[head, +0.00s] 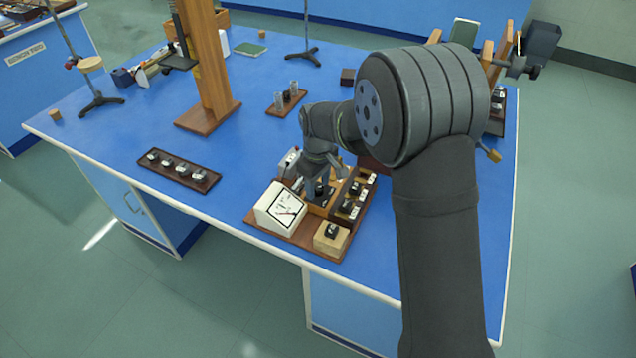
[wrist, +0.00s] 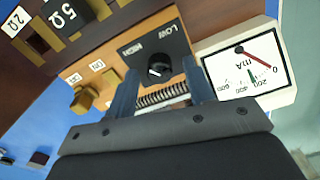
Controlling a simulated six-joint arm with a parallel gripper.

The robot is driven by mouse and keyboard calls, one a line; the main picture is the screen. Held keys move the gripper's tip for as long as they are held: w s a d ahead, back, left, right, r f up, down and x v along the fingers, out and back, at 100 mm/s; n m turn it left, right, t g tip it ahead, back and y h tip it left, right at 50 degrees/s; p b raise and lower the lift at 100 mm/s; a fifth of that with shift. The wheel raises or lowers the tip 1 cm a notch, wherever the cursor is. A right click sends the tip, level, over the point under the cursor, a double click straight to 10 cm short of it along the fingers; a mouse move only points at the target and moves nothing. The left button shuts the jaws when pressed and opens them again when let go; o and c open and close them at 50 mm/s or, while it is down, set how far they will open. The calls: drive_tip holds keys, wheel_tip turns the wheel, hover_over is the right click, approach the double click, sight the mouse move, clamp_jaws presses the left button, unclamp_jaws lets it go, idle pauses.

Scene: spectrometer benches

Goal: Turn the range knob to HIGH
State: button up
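The range knob (wrist: 158,69) is a round black knob on a dark plate in the wrist view, beside the printed words HIGH and LOW. A small pale mark shows on the knob, but which word it is set to I cannot tell. My gripper (wrist: 160,72) is open, with one finger on each side of the knob in the picture. I cannot tell whether either finger touches it. In the head view my gripper (head: 318,186) is low over the instrument board (head: 300,241), and the knob is mostly hidden there.
A white mA meter (head: 280,209) stands left of my gripper; it also shows in the wrist view (wrist: 245,68). Labelled resistor blocks (head: 352,207) stand to the right.

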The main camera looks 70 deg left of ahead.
sight(318, 186)
wheel_tip(318, 186, up, 17)
drive_tip(key=shift+r, duration=0.2)
idle(0.4)
idle(0.5)
wheel_tip(318, 186, down, 18)
drive_tip(key=shift+r, duration=0.25)
idle(0.3)
